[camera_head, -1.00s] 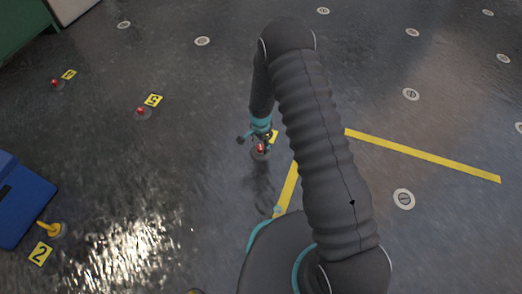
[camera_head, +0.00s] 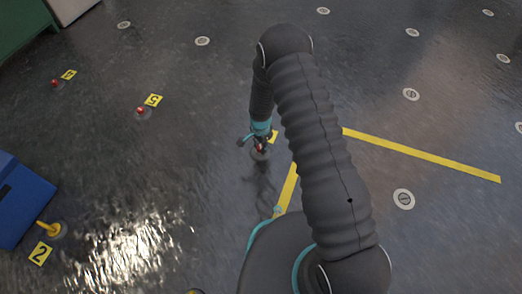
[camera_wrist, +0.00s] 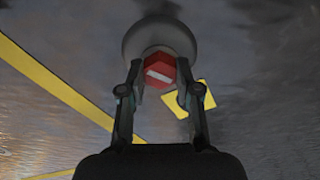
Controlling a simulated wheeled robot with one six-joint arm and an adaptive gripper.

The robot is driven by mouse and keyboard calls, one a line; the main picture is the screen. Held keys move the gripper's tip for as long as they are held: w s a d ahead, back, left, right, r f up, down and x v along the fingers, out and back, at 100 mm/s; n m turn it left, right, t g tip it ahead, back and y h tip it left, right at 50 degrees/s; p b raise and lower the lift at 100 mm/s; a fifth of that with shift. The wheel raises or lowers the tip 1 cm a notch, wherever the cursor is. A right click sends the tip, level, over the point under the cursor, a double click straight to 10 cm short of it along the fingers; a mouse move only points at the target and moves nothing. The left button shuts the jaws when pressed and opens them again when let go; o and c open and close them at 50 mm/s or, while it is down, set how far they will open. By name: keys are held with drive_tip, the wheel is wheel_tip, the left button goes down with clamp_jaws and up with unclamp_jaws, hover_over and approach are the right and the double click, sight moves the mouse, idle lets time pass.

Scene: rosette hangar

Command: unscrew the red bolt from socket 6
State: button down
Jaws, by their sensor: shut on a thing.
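A red bolt (camera_wrist: 159,72) with a hexagonal head and a white bar on top sits in a round grey socket (camera_wrist: 160,36) in the wrist view. My gripper (camera_wrist: 160,82) is shut on the bolt head, one finger on each side. In the head view my gripper (camera_head: 260,143) points down over the socket (camera_head: 259,155), and the bolt is mostly hidden by the fingers. A yellow number plate (camera_wrist: 189,98) lies beside the socket, partly behind a finger. Its number cannot be read.
Red bolts stand at plate 5 (camera_head: 153,100) and at another plate (camera_head: 69,74) farther left. A yellow bolt (camera_head: 52,229) stands by plate 2 (camera_head: 40,253), near a blue box (camera_head: 22,200). Yellow floor lines (camera_head: 420,155) run right of my gripper. Floor discs (camera_head: 403,199) are flush.

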drive_tip(key=n, duration=0.9)
drive_tip(key=shift+n, duration=0.4)
drive_tip(key=shift+r, duration=0.15)
drive_tip(key=shift+r, duration=0.3)
drive_tip(key=shift+r+p, duration=0.55)
drive_tip(key=shift+r, duration=0.1)
drive_tip(key=shift+r+p, duration=1.2)
drive_tip(key=shift+r, duration=1.2)
